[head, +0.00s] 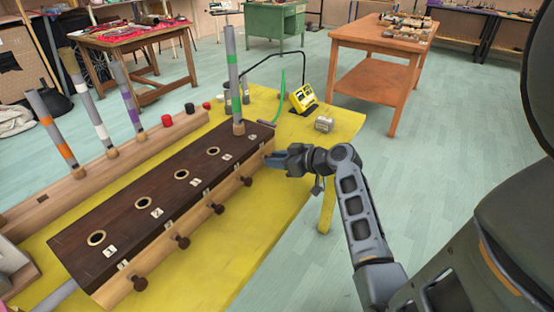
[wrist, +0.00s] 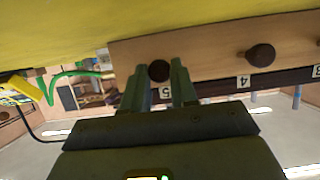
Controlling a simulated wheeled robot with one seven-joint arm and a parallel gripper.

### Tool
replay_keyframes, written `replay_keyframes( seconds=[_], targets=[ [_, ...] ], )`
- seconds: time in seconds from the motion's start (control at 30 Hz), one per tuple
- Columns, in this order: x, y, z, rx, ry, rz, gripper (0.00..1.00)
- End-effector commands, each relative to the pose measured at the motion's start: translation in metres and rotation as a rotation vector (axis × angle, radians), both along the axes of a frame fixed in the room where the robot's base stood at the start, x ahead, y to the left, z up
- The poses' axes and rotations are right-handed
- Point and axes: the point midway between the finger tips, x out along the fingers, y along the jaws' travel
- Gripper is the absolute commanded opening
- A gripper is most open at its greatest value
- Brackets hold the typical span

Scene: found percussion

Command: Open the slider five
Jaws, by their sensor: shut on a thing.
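A long dark-topped wooden box (head: 125,205) with numbered holes lies on the yellow table, its round slider knobs along the front side. Slider five's dark knob (wrist: 159,71), by the label 5 (wrist: 165,93), sits between my fingers in the wrist view. In the head view my gripper (head: 274,160) reaches the far right end of the box and hides that knob. My gripper (wrist: 160,70) is shut on the knob, fingers on either side. A grey tube with a green band (head: 235,85) stands upright at the fifth hole.
The other knobs, such as knob four (wrist: 261,55), stick out along the box front. A wooden rack (head: 105,170) with banded tubes stands behind. A yellow device (head: 303,98) and small metal box (head: 324,124) sit right of the box. Bare yellow tabletop (head: 225,235) lies in front.

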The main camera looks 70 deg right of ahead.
Motion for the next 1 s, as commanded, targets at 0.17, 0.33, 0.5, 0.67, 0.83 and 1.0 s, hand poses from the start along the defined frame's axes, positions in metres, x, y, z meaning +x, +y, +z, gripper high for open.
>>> replay_keyframes(
  seconds=[0.17,0.33,0.5,0.67,0.83,1.0],
  targets=[
    [0.000,0.000,0.000,0.000,0.000,0.000,0.01],
    [0.000,0.000,0.000,0.000,0.000,0.000,0.00],
    [0.000,0.000,0.000,0.000,0.000,0.000,0.00],
    [-0.011,0.003,-0.002,0.000,0.000,0.000,0.00],
    [-0.029,0.007,-0.001,0.000,0.000,0.000,0.00],
    [-0.029,0.007,0.000,0.000,0.000,0.000,0.00]
  ],
)
